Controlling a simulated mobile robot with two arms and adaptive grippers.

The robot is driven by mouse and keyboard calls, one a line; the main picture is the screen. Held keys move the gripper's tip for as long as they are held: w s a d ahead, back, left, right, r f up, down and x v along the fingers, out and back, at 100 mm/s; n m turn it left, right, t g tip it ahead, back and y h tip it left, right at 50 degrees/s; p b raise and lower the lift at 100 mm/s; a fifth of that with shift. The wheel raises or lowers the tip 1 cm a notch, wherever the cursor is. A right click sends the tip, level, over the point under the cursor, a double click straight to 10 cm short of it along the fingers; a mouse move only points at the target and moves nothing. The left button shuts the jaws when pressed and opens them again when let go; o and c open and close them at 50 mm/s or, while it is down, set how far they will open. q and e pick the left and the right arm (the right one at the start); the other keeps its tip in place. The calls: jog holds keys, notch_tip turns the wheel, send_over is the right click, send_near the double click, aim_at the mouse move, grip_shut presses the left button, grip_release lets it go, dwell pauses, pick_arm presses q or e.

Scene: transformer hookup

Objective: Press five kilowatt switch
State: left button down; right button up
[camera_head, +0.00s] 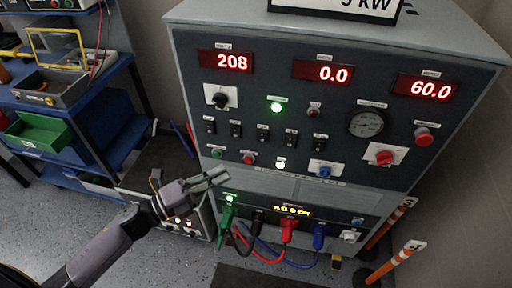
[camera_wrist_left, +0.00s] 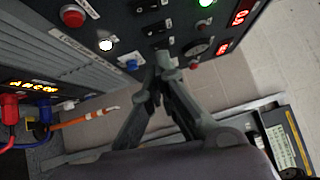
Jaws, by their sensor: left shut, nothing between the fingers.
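The grey load bank panel (camera_head: 345,115) carries a row of several black rocker switches: the leftmost (camera_head: 209,127), the middle one (camera_head: 262,134) and the rightmost (camera_head: 318,143). Their small labels are unreadable, so I cannot tell which is the five kilowatt one. A sign on top (camera_head: 350,6) ends in "5 kW". My left gripper (camera_head: 222,174) is shut and empty, and appears below and left of the row in the head view. In the left wrist view its fingertips (camera_wrist_left: 165,66) meet in front of the panel, near black switches (camera_wrist_left: 155,28). Contact cannot be told.
Displays read 208 (camera_head: 228,62), 0.0 (camera_head: 322,73) and 60.0 (camera_head: 428,88). A green lamp (camera_head: 276,107) and a white lamp (camera_head: 280,164) are lit. A blue knob (camera_head: 322,170) and coloured plugs (camera_head: 289,229) sit lower. Orange posts (camera_head: 392,262) stand right, a blue workbench (camera_head: 90,130) left.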

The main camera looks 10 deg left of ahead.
aim_at(262, 137)
pick_arm(q)
jog(key=shift+w+a+p+x, duration=0.35)
jog(key=shift+p+x, duration=0.3)
jog(key=shift+x, duration=1.5)
jog(key=shift+w+a+p+x, duration=0.35)
jog(key=shift+p+x, duration=0.3)
jog(key=shift+x, duration=1.5)
jog(key=shift+w+a+p+x, duration=0.35)
jog(key=shift+p+x, duration=0.3)
jog(key=shift+x, duration=1.5)
jog(key=shift+s+r, duration=0.1)
jog(key=shift+w+r+n+p, duration=0.2)
jog(key=shift+w+n+p, duration=0.2)
jog(key=shift+p, duration=0.6)
